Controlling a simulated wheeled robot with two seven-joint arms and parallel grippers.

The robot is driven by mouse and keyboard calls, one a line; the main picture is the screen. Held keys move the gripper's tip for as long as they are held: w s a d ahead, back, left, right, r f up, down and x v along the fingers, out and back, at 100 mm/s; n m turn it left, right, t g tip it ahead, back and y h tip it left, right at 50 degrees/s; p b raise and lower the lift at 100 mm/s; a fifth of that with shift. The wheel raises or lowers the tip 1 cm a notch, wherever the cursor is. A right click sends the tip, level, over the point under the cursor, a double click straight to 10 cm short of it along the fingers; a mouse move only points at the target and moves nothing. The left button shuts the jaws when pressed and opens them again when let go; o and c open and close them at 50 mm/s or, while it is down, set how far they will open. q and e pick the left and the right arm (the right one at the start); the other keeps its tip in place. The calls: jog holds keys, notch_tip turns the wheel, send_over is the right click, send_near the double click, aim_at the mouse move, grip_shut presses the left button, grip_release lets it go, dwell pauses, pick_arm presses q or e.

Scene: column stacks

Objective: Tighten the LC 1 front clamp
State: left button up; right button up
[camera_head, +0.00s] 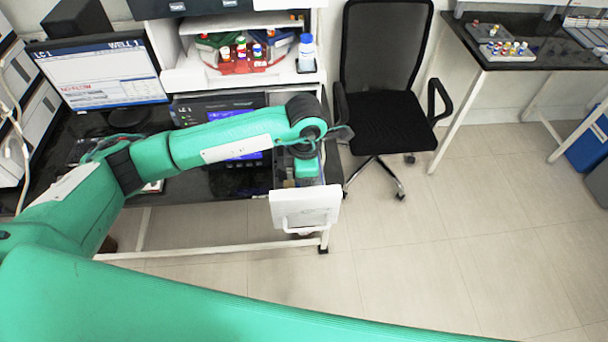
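My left arm, green, reaches in from the left across the bench to a dark instrument (188,108) under the white shelf. My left gripper (303,152) is at the arm's far end, over an open box-like compartment with a white front panel (305,208). Its fingers are too small and covered to tell whether they are open or shut. The front clamp cannot be made out; the arm and wrist cover that area. A monitor (100,75) at the left shows LC-1, WELL 1 and a red text line. My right gripper is not in view.
A white shelf (185,78) holds a carousel of small coloured bottles (243,62) and a blue-capped bottle (306,52). A black office chair (388,115) stands right of the bench. A second dark table (525,50) is at the upper right. The floor (470,220) is clear.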

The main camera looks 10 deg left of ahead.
pick_arm(q)
jog(key=shift+r, duration=0.15)
jog(key=shift+r+b, duration=0.3)
notch_tip(320, 180, up, 13)
jog(key=b, duration=0.5)
jog(key=shift+d+f, duration=0.1)
jog(key=shift+d, duration=0.05)
